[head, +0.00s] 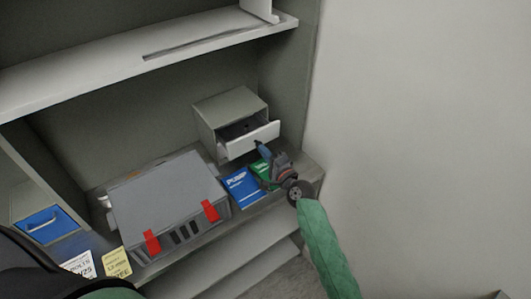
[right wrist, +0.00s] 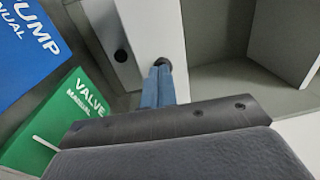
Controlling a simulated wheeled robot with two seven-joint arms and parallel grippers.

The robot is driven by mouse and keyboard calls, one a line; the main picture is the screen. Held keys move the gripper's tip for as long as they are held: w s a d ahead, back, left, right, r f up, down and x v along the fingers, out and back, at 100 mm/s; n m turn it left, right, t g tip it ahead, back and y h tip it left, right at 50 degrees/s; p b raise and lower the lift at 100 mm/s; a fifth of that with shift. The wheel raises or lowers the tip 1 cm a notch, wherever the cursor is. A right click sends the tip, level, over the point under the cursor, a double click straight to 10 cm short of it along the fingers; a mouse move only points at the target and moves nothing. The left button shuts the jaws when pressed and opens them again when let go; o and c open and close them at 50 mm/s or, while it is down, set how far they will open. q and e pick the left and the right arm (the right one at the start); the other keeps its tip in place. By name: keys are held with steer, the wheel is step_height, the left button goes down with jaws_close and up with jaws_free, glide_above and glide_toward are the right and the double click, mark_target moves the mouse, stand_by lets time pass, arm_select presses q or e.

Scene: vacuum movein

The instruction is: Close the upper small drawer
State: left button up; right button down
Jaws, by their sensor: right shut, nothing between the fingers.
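A small grey drawer unit (head: 230,106) stands on the shelf at the back right. Its drawer is pulled out, and its white front (head: 265,135) faces forward; the open inside shows behind it. My left gripper is not in view.
A blue pump manual (head: 241,188) and a green valve manual (right wrist: 50,125) lie in front of the drawer unit. A grey case (head: 165,200) with red latches stands to the left. The wall (head: 420,120) bounds the right.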

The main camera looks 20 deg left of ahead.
mark_target(250, 136)
steer(key=x, duration=0.3)
steer(key=shift+a+f+b, duration=0.15)
steer(key=shift+f+b, duration=0.05)
steer(key=shift+b, duration=0.2)
steer(key=b+x, duration=0.1)
steer(key=x, duration=0.4)
steer(key=shift+w+a+f, duration=0.15)
steer(key=shift+w+a, duration=0.15)
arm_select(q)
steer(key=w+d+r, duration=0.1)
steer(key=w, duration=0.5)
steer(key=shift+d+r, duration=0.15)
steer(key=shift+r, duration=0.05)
arm_select(e)
steer(key=shift+r, duration=0.4)
